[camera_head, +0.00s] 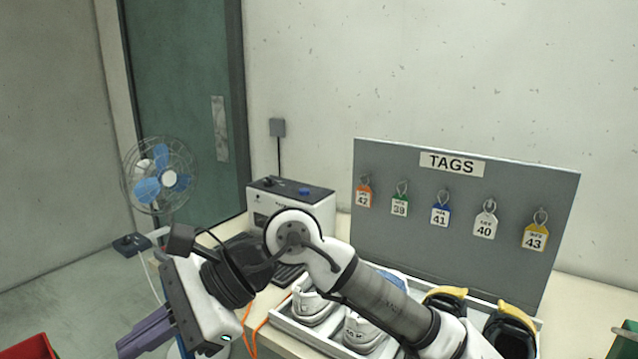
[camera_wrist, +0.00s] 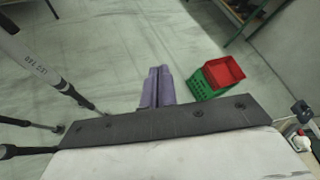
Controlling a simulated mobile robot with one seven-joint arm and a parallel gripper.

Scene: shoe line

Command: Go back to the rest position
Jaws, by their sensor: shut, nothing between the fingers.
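My gripper (camera_head: 130,345) is at the lower left in the head view, left of the bench and tilted down to the left. Its purple fingers are together with nothing between them. In the wrist view the gripper (camera_wrist: 158,70) shows its two fingers side by side, over the pale floor (camera_wrist: 100,55). My arm reaches across the head view from the lower right and hides part of the bench and the tray.
A tag board (camera_head: 400,240) stands on the bench behind a tray (camera_head: 282,325) of shoes. A white machine (camera_head: 318,205) and a fan (camera_head: 160,178) stand farther left. Red and green crates (camera_wrist: 205,84) are on the floor near the fingers in the wrist view.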

